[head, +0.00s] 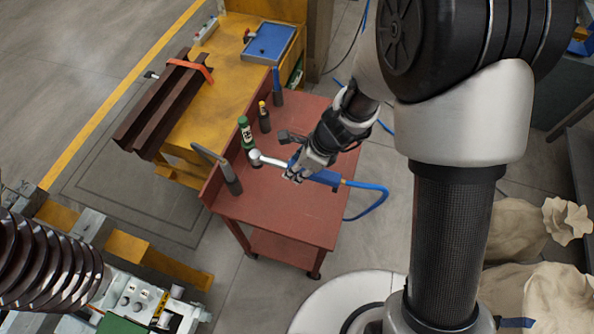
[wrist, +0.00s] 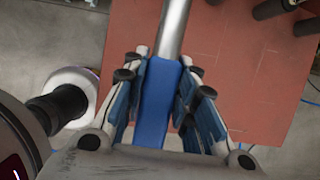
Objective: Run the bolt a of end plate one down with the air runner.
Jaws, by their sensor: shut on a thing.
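The air runner (head: 328,178) has a blue handle, a silver neck and a round silver head (head: 255,157) at its left end. A blue hose (head: 375,187) runs from its right end and hangs past the table edge. My gripper (head: 297,171) is shut on the air runner over the red table. In the wrist view the blue handle (wrist: 158,105) lies between the two fingers of my gripper (wrist: 160,110), and the silver neck (wrist: 173,28) points up the picture. I cannot pick out end plate one or bolt a for sure.
The red table (head: 275,217) holds a green canister (head: 245,130), a small dark bottle (head: 264,118), a blue-topped tool (head: 277,85) and a grey bent-handled tool (head: 231,178). Brown ribbed insulators (head: 45,265) stand lower left above a fitting with bolts (head: 135,297). A yellow bench (head: 215,95) carries brown beams.

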